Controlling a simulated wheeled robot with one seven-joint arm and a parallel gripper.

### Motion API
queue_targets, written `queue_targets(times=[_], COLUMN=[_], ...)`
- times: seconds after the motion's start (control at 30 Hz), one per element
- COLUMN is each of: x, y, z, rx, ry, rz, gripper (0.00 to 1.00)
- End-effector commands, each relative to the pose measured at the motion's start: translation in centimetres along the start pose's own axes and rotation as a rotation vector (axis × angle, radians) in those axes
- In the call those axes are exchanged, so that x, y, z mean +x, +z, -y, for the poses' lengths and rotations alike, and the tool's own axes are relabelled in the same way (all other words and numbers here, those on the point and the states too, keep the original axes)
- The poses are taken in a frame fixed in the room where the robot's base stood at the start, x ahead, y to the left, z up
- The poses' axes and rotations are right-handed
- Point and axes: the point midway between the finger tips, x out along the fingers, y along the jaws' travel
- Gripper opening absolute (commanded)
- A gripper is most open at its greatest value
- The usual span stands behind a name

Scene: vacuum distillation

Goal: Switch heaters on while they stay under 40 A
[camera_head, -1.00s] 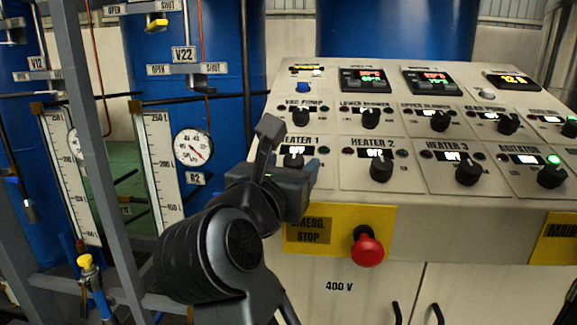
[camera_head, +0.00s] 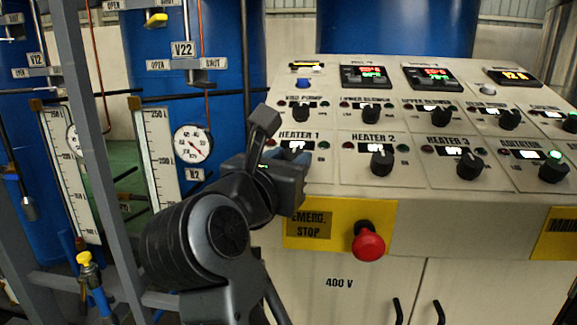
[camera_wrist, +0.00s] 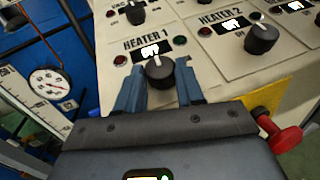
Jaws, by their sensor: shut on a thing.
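My gripper (camera_head: 292,160) is at the HEATER 1 knob, at the left of the panel's lower row. In the wrist view, my blue fingers (camera_wrist: 158,84) are shut on the black HEATER 1 knob (camera_wrist: 158,70), one on each side; its white pointer mark points up. The HEATER 1 display (camera_wrist: 150,50) appears to read OFF. The HEATER 2 knob (camera_head: 381,162) and HEATER 3 knob (camera_head: 470,166) stand to the right, with displays that also appear to read OFF. The current display (camera_head: 515,78) at the upper right reads about 12 A.
A red emergency stop button (camera_head: 368,242) sticks out below the heaters on a yellow plate. The AGITATOR knob (camera_head: 553,168) has a lit green lamp. A grey frame post (camera_head: 95,150), a pressure gauge (camera_head: 193,144) and a scale (camera_head: 160,150) stand to the left.

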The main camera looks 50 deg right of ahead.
Motion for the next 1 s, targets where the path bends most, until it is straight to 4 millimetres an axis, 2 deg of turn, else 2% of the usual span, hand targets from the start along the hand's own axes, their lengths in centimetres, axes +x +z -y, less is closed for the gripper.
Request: queue_targets(times=[0.4, 1.0], x=[0.1, 0.7], y=[-0.7, 0.0], z=[-0.8, -1.6], rx=[0.12, 0.302], ry=[-0.297, -0.78], rz=[-0.014, -0.033], gripper=[0.07, 0.07])
